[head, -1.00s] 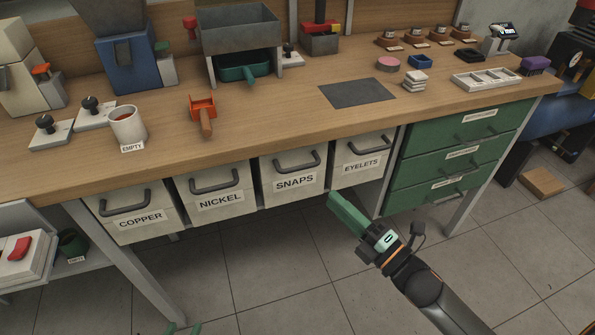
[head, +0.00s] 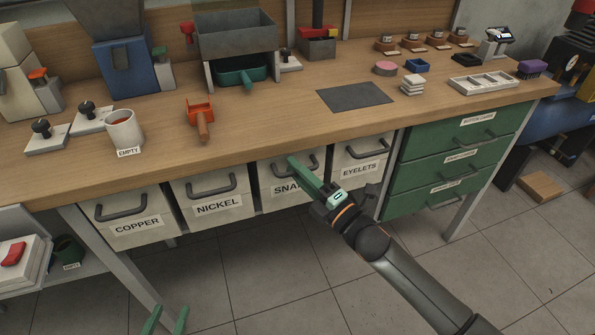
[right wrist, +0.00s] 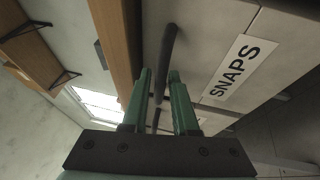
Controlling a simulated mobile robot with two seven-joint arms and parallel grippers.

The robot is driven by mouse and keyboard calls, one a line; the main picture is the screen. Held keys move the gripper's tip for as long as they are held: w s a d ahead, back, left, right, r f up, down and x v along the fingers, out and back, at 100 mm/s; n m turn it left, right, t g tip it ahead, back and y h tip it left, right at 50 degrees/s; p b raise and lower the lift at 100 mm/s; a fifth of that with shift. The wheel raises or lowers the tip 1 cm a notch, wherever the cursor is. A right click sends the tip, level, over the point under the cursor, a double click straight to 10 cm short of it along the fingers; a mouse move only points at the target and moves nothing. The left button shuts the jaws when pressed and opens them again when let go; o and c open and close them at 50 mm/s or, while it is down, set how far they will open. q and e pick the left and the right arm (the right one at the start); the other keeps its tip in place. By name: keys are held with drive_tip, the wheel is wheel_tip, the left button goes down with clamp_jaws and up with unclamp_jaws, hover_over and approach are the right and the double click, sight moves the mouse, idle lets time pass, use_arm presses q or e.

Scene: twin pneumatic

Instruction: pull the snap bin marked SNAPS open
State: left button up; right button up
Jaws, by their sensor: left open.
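The SNAPS bin (head: 272,174) is a pale bin under the bench top, with a dark bar handle on its front. It sits level with its neighbours, closed. Its label (right wrist: 231,66) shows in the right wrist view, and is partly covered by my right gripper in the head view. My right gripper (head: 292,160) is at this handle. In the right wrist view its two green fingers stand apart, with the handle (right wrist: 168,45) running between their tips; firm contact does not show. My left gripper (head: 167,312) is open and empty, low at the bottom left.
The COPPER bin (head: 131,238) and NICKEL bin (head: 218,215) are on the left, the EYELETS bin (head: 361,153) on the right. Green drawers (head: 440,178) stand further right. The bench top (head: 270,125) overhangs the bins. The floor in front is clear.

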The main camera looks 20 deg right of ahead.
drive_tip(key=shift+c, duration=0.4)
clamp_jaws()
idle(1.0)
